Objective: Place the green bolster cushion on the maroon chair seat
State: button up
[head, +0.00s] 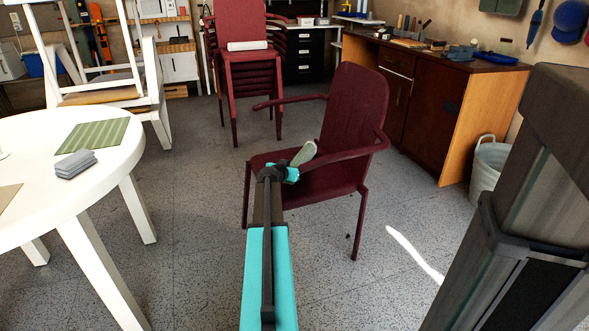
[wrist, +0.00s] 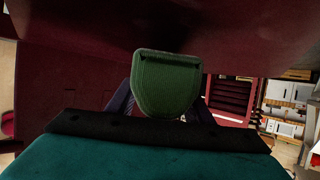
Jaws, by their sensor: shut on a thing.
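The green bolster cushion (head: 303,153) is held at the end of my arm, over the maroon chair seat (head: 322,184) and left of the chair's right armrest. My gripper (head: 292,171) is shut on the cushion. In the wrist view the cushion's rounded end (wrist: 167,85) shows between the two dark fingers, with a broad maroon surface (wrist: 90,25) close by across the top. The cushion looks tilted in the head view. I cannot tell whether it touches the seat. My arm hides the seat's front left part.
A white round table (head: 110,165) with a grey folded cloth (head: 76,164) stands at left. Stacked maroon chairs (head: 244,75) are behind. A wooden workbench (head: 450,105) and a white bucket (head: 489,160) are at right.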

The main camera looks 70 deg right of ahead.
jog(key=shift+f+b, duration=0.55)
dwell(0.7)
jog(key=o, duration=1.7)
jog(key=shift+a, duration=0.1)
jog(key=shift+p+v, duration=1.5)
jog(key=shift+v, duration=5.25)
jog(key=shift+a, duration=0.1)
